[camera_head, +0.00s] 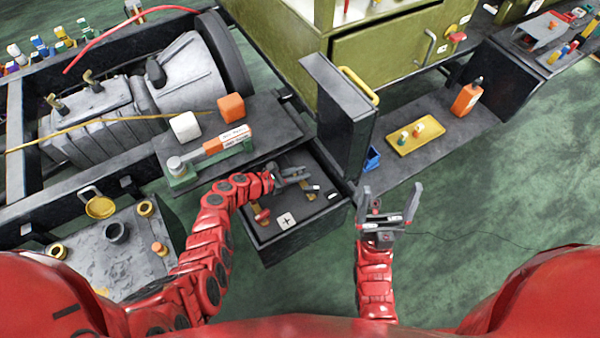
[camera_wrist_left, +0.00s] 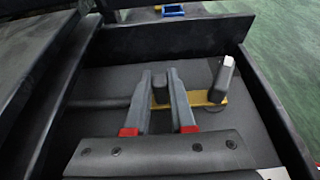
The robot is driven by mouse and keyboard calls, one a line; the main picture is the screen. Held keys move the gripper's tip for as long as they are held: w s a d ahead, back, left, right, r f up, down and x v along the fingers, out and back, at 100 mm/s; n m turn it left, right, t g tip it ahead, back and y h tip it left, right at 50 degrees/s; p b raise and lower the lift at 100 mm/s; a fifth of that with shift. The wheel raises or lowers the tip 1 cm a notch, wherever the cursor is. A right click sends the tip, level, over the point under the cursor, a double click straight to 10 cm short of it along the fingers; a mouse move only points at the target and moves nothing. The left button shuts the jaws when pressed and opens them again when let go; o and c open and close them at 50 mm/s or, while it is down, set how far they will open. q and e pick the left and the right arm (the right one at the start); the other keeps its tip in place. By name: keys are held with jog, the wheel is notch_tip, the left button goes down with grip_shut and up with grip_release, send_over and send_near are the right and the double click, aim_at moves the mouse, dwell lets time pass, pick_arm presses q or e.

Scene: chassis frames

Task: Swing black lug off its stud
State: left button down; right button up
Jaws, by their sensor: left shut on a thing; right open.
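The open black box (camera_head: 268,250) holds the brass strip and dark fittings. My left gripper (camera_head: 300,174) reaches into its far part. In the left wrist view, my left gripper's fingers (camera_wrist_left: 162,78) close around the black lug (camera_wrist_left: 160,90), a dark piece on the yellow brass strip (camera_wrist_left: 202,98). A dark cable (camera_wrist_left: 100,102) runs towards it from the left. A grey post with a white top (camera_wrist_left: 222,82) stands at the strip's right end. The fingers partly hide the lug, so I cannot tell whether it sits on its stud. My right gripper (camera_head: 388,203) is open and empty, right of the box.
A red-topped terminal (camera_head: 262,215) and a plus-marked card (camera_head: 287,220) are nearer in the box. An upright black lid (camera_head: 340,115) stands behind it. A dark shelf with blocks (camera_head: 270,118) lies left; a yellow tray (camera_head: 415,137) is right.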

dwell(0.4)
pick_arm(q)
jog(key=shift+d+r+n+t+y+p, duration=0.2)
jog(key=shift+n+t+y+p, duration=0.2)
jog(key=shift+n+t+p, duration=0.4)
jog(key=shift+w+d+f+n+t+y+p, duration=0.1)
jog(key=shift+w+f+n+t+y+p, duration=0.05)
jog(key=shift+n+t+y+p, duration=0.4)
jog(key=shift+w+n+t+y, duration=0.15)
jog(key=shift+n+t+y, duration=0.3)
jog(key=shift+n+y, duration=0.25)
jog(key=shift+w+d+f+n+t+y, duration=0.1)
jog(key=shift+n+t+y, duration=0.2)
jog(key=shift+n+y, duration=0.2)
jog(key=shift+w+d+n+t+y, duration=0.1)
jog(key=shift+n+t+y, duration=0.25)
jog(key=shift+n, duration=0.1)
jog(key=c, duration=0.8)
grip_release()
jog(key=shift+o, duration=0.2)
